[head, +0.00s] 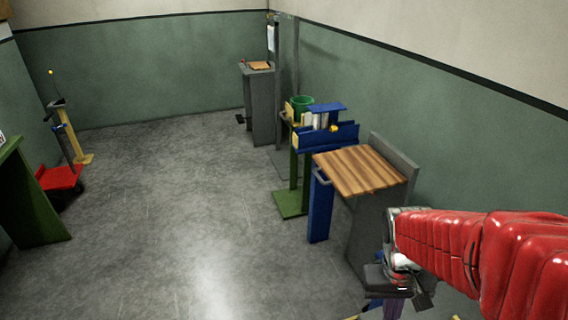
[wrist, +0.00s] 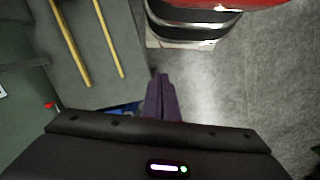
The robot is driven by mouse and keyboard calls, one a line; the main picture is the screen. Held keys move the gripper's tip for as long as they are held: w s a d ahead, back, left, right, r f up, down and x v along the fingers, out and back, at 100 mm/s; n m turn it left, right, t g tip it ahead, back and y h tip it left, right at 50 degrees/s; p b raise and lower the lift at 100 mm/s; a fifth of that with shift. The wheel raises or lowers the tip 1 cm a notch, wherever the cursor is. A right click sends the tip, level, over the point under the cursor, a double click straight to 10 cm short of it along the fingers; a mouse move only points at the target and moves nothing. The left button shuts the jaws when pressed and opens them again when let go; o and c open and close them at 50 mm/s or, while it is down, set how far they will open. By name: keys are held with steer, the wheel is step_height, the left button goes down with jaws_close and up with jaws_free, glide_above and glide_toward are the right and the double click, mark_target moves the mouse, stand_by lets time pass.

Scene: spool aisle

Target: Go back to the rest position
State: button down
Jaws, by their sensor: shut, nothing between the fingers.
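My gripper (head: 393,308) is at the lower right of the head view, at the end of my red-sleeved arm. It hangs low, in front of the grey cabinet with the wooden top. In the wrist view its purple fingers (wrist: 162,98) are together and shut, with nothing between them. The fingertips are partly cut off at the bottom of the head view.
The wood-topped cabinet (head: 362,172) stands close beside my arm. A red cart (head: 60,178) is at left. The middle floor (head: 180,190) is clear.

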steer(key=a+r+t, duration=0.3)
steer(key=a+r, duration=0.1)
steer(key=r, duration=0.3)
steer(key=s+a+r+n+t+y, duration=0.1)
steer(key=a+r+t, duration=0.2)
steer(key=r, duration=0.5)
steer(key=shift+s+a+t, duration=0.15)
steer(key=shift+a+t, duration=0.15)
steer(key=shift+a, duration=0.1)
